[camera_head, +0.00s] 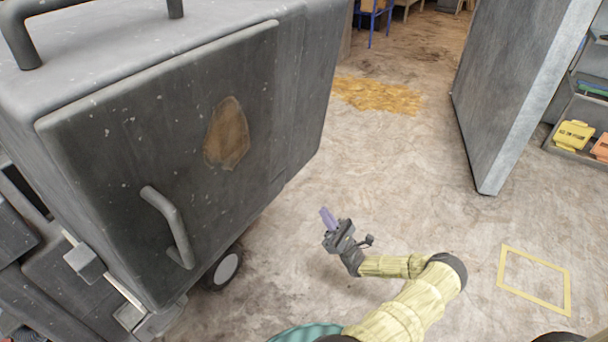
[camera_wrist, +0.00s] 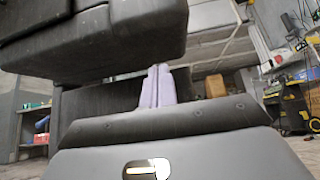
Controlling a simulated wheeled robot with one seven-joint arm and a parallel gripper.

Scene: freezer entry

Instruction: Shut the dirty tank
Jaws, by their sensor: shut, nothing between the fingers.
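The dirty tank (camera_head: 300,75) is a big dark grey box on wheels at the left of the head view. Its front door (camera_head: 110,160) has a curved grey handle (camera_head: 172,228) and a brown stain (camera_head: 227,134). The door lies against or very close to the body; I cannot tell if it is fully shut. My gripper (camera_head: 328,217) is shut and empty, to the right of the handle and apart from the tank. In the wrist view its pale purple fingers (camera_wrist: 157,86) are together, with a dark grey block above them.
A tall grey slab door (camera_head: 525,85) stands at the right. Shelves beyond it hold a yellow case (camera_head: 573,136). A yellow outlined rectangle (camera_head: 534,280) marks the floor. The floor between tank and slab is clear. A black tank wheel (camera_head: 226,268) sits below the door.

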